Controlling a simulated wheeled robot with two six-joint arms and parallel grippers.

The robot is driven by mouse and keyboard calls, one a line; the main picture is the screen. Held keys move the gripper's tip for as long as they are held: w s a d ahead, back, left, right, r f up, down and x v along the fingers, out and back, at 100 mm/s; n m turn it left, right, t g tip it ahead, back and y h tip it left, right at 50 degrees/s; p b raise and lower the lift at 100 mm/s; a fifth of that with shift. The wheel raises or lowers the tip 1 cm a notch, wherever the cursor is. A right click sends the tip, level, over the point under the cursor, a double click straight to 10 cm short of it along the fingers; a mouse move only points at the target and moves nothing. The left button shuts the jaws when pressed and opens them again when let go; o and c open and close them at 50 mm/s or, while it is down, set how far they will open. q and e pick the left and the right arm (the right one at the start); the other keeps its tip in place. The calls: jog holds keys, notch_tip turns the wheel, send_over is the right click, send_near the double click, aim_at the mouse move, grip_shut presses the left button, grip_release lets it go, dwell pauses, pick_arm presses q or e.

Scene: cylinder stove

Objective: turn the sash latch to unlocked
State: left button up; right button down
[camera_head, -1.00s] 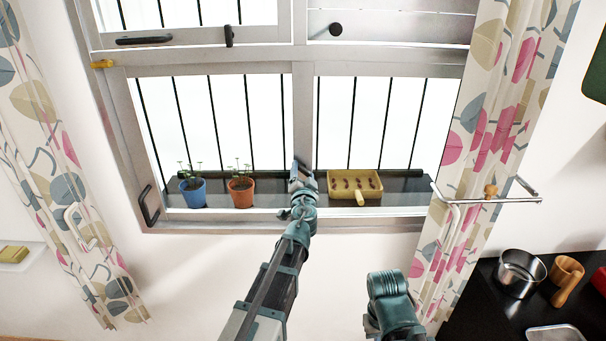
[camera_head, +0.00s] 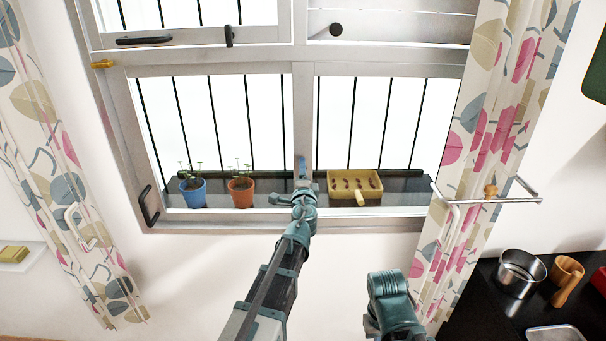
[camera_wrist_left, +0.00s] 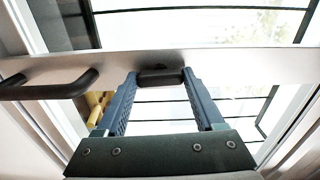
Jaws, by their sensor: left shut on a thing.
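The sash latch (camera_wrist_left: 161,77) is a small dark piece on the pale window frame bar, seen in the left wrist view. My left gripper (camera_wrist_left: 162,76) has one blue finger on each side of it and is shut on it. In the head view the left gripper (camera_head: 302,168) is at the lower part of the upright bar between the two lower panes, and it hides the latch there. My right gripper is out of view; only part of the right arm shows at the bottom.
A black handle (camera_wrist_left: 48,86) is on the same bar beside the latch. On the sill stand a blue pot (camera_head: 192,193), an orange pot (camera_head: 240,193) and a yellow tray (camera_head: 342,183). Curtains (camera_head: 488,120) hang on both sides, and dark bars cross the window.

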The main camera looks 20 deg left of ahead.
pick_arm(q)
jog(key=shift+m, duration=0.4)
jog(key=o, duration=1.4)
